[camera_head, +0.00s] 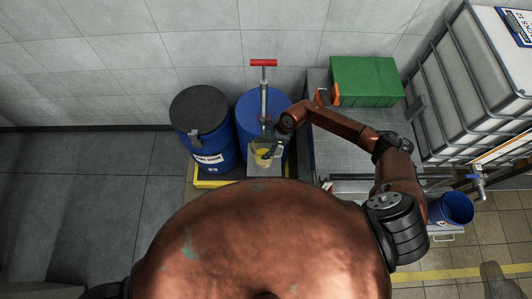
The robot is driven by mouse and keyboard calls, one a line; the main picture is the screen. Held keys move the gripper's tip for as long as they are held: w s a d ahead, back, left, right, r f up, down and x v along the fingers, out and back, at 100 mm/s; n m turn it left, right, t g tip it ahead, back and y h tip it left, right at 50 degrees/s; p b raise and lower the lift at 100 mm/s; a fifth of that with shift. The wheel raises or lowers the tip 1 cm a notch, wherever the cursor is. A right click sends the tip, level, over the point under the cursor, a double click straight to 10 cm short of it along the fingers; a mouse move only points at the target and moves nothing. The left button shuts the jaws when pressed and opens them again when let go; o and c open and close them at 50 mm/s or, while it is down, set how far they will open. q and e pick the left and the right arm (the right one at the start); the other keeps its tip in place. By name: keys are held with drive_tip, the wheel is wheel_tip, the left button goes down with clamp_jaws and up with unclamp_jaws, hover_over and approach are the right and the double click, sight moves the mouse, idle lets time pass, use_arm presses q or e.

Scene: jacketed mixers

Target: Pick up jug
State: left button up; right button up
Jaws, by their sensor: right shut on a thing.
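The jug (262,157) is small and see-through, with yellow contents. It shows in front of the blue drum with the red-handled pump, near the drum's front side. My right gripper (276,147) reaches in from the right and is shut on the jug at its right side. The fingers are small and dark here, and I cannot tell exactly which part of the jug they grip. I cannot tell whether the jug touches the pale surface under it. My left gripper is not in view.
A blue drum (247,108) carries a hand pump with a red handle (263,63). A black-lidded blue drum (203,148) stands left of it on a yellow-edged pallet (215,183). A green box (366,82), a caged white tank (470,80) and a blue bucket (455,208) are at right. Left floor is clear.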

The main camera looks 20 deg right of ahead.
drive_tip(key=c, duration=0.3)
